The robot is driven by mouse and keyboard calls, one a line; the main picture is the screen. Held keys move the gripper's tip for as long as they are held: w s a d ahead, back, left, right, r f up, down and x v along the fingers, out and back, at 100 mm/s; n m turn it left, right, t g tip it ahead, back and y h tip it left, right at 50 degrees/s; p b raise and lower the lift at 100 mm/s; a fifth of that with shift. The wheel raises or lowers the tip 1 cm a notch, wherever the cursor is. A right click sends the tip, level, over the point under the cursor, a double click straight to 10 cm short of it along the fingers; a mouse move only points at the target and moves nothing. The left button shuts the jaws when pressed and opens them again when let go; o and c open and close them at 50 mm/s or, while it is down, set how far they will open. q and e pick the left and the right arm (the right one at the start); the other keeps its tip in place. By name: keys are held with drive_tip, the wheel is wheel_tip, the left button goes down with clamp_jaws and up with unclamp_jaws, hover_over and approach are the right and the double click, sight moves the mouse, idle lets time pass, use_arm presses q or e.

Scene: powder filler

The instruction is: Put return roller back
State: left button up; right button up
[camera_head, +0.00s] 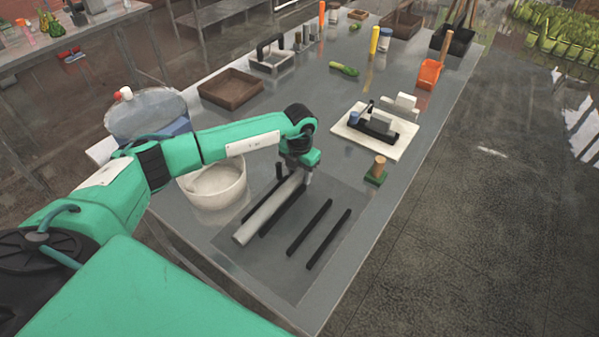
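The return roller, a light grey cylinder (266,213), lies lengthwise between two dark bars on the table's dark mat (284,276). My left gripper (303,177) is over the roller's far end, pointing down. The fingers are small and partly hidden by the wrist, so I cannot tell whether they hold the roller. Two more black bars (319,235) lie parallel on the mat to the right, with nothing on them. My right gripper is not in view.
A white bucket (214,190) stands close left of the roller. A white board with a black device (377,127) and a wooden peg on a green base (376,170) stand to the right. A brown tray (231,88) is farther back. The near right table is clear.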

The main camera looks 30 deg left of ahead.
use_arm(q)
wheel_tip(320, 180, up, 12)
drive_tip(key=b, duration=0.4)
drive_tip(key=shift+r, duration=0.1)
idle(0.5)
